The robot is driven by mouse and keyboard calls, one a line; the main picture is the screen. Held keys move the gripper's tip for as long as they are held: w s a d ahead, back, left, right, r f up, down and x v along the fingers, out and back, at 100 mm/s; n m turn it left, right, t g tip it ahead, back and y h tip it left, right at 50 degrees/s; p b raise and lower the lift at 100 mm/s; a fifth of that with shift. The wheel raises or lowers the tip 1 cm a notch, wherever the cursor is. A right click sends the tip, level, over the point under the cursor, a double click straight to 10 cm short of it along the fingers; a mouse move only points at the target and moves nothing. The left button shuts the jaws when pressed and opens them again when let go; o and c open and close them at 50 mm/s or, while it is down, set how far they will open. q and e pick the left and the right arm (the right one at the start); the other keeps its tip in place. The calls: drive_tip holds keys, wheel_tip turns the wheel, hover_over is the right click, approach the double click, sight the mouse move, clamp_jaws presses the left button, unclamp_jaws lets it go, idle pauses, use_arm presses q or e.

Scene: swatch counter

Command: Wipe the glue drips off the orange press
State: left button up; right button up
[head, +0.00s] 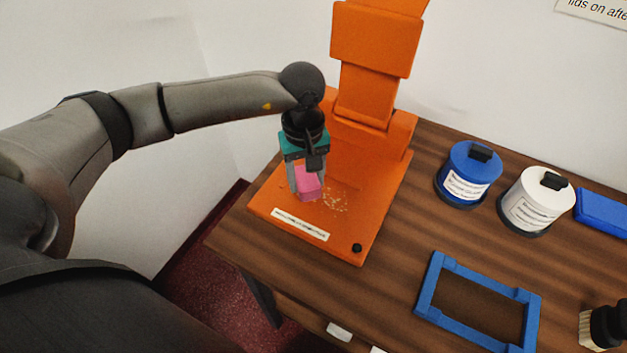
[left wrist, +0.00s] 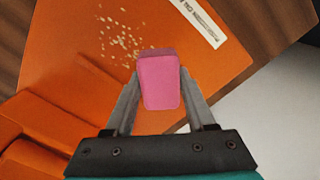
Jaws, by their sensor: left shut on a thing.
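The orange press (head: 375,95) stands at the left end of the wooden counter, its flat base (head: 345,235) toward the front. Pale glue drips (head: 336,200) are scattered on the base; they also show in the left wrist view (left wrist: 120,40). My left gripper (head: 307,192) is shut on a pink block, perhaps a sponge (head: 308,184), and holds it at the base, just left of the drips. In the left wrist view the pink block (left wrist: 160,82) sits between both fingers. I cannot tell whether it touches the base. My right gripper is not in view.
A blue lidded jar (head: 462,190) and a white lidded jar (head: 527,215) stand right of the press. A blue frame (head: 428,285) lies in front of them. A brush (head: 603,325) and a blue box (head: 603,208) are at the right. A white label (head: 300,224) is on the base.

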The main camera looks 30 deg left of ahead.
sight(348, 209)
use_arm(q)
drive_tip(key=shift+w+a, duration=0.1)
drive_tip(key=shift+a, duration=0.85)
drive_tip(key=shift+f+b, duration=0.1)
drive_tip(key=shift+b, duration=0.2)
drive_tip(key=shift+s+d, duration=0.2)
drive_tip(key=shift+d, duration=1.5)
drive_tip(key=shift+d+b, duration=0.3)
drive_tip(key=shift+d, duration=1.95)
drive_tip(key=shift+d+b, duration=0.55)
drive_tip(key=shift+d, duration=1.15)
drive_tip(key=shift+s+d, duration=0.1)
drive_tip(key=shift+s, duration=0.1)
